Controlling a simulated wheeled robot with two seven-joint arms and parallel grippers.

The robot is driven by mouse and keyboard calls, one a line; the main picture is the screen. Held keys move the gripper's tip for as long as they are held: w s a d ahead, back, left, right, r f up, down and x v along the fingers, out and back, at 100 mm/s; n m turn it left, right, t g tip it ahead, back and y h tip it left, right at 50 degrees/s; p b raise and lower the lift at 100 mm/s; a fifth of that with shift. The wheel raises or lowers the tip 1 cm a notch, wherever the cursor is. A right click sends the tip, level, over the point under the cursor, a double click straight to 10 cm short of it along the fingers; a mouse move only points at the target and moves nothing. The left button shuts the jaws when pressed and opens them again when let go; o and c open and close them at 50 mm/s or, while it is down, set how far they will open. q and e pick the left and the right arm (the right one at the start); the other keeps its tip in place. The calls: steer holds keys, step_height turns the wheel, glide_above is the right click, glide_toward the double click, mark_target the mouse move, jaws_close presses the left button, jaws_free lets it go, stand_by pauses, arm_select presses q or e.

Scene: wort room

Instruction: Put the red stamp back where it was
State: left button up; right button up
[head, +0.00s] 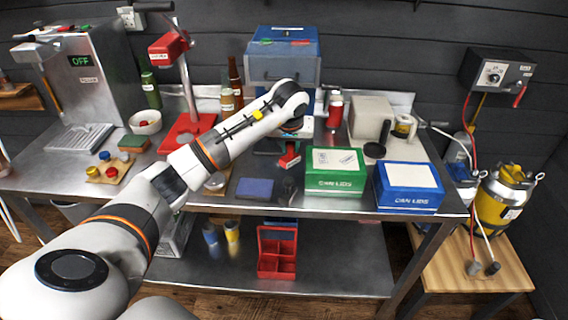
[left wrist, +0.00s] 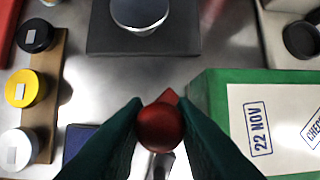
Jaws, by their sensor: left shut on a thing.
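In the left wrist view, the dark green fingers (left wrist: 161,108) close on the stamp's round red knob (left wrist: 160,127). The fingers hide much of the stamp, and I cannot tell whether its base touches the bench. The ink pad also shows in the left wrist view (left wrist: 76,142), partly behind a finger. My right gripper is not in view.
A wooden strip with black, yellow and white pots (left wrist: 27,90) lies left of the gripper. A grey block with a round pan (left wrist: 139,12) stands beyond it. A blue can-lids box (head: 408,186) stands farther right. A small dark object (head: 287,190) lies near the front edge.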

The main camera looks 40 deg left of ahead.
mark_target(290, 158)
arm_select(q)
steer(key=shift+f, duration=1.2)
step_height(290, 158, down, 3)
steer(key=shift+f+p, duration=0.1)
steer(key=shift+p, duration=0.5)
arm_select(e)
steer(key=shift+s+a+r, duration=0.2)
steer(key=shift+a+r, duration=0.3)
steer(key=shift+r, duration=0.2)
arm_select(q)
steer(key=shift+f, duration=0.2)
steer(key=o, duration=0.8)
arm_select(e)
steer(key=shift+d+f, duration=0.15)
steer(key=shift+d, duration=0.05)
